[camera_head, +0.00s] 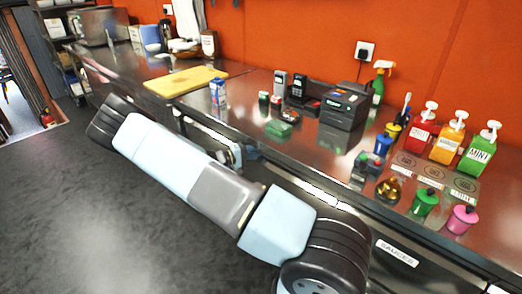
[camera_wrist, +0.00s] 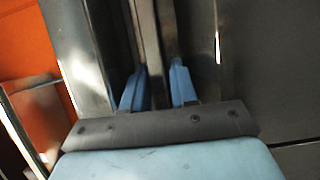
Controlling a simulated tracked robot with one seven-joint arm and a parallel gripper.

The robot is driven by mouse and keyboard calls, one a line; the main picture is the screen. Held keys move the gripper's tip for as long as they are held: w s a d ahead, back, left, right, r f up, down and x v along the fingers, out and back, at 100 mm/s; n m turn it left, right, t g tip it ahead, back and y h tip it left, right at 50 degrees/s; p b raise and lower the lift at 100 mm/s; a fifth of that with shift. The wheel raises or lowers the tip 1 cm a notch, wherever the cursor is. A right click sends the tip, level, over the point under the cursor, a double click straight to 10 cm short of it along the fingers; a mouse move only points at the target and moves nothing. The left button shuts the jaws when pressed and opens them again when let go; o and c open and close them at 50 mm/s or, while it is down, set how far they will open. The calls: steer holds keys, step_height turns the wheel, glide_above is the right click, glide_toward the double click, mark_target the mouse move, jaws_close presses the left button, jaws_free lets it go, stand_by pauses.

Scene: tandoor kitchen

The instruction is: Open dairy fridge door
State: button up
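My arm crosses the front of a steel counter in the head view. My gripper (camera_head: 236,155) is at the counter's front, partly hidden behind my arm. In the wrist view, my gripper (camera_wrist: 158,88) has two blue fingers a small distance apart. A dark metal bar (camera_wrist: 152,40) runs between and beyond them. I cannot tell if the fingers touch it. A dark flat panel (camera_wrist: 268,75) fills the right of the wrist view. No dairy label is readable, so I cannot tell which panel is the dairy fridge door.
A front panel labelled SAUCES (camera_head: 397,252) is at the lower right. The counter holds a cutting board (camera_head: 185,81), a blue-white carton (camera_head: 218,93), a black printer-like box (camera_head: 344,106) and several pump bottles (camera_head: 447,138). The dark floor (camera_head: 70,215) at the left is clear.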

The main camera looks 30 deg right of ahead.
steer(key=shift+d, duration=0.1)
jaws_close()
stand_by(0.3)
